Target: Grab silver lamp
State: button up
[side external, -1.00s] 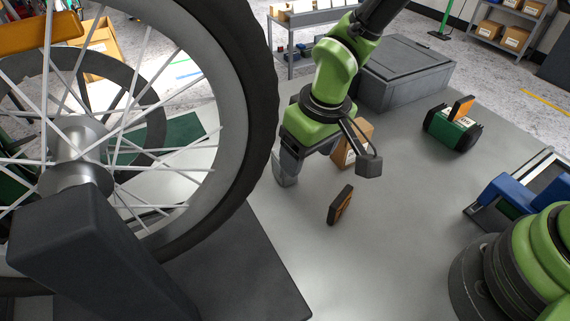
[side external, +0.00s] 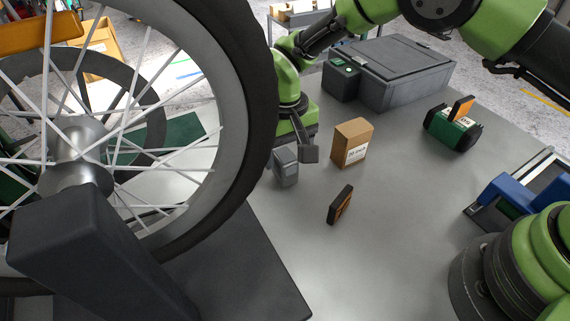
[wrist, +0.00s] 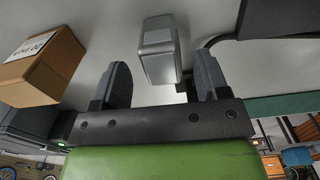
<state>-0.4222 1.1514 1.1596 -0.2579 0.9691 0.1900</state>
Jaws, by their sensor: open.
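The silver lamp (side external: 286,167) is a small grey block-like body standing on the bench just right of the wheel. In the wrist view the lamp (wrist: 160,58) shows between and beyond the two dark fingers. My gripper (side external: 290,150) is right behind the lamp in the side view, with one finger visible to the lamp's right and the other hidden. In the wrist view my gripper (wrist: 161,76) is open, with visible gaps between the fingers and the lamp.
A large bike wheel (side external: 252,130) fills the left of the side view, close to my gripper. A cardboard box (side external: 352,143) stands right of the lamp, and a small black-orange item (side external: 340,204) in front. A grey case (side external: 395,75) is behind.

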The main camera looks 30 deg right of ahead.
aim_at(285, 155)
notch_tip(285, 155, down, 3)
jog(key=shift+a+f, duration=0.1)
jog(key=shift+f, duration=0.1)
jog(key=shift+c, duration=0.5)
jog(key=c, duration=0.9)
jog(key=shift+c, duration=0.2)
jog(key=shift+r, duration=0.1)
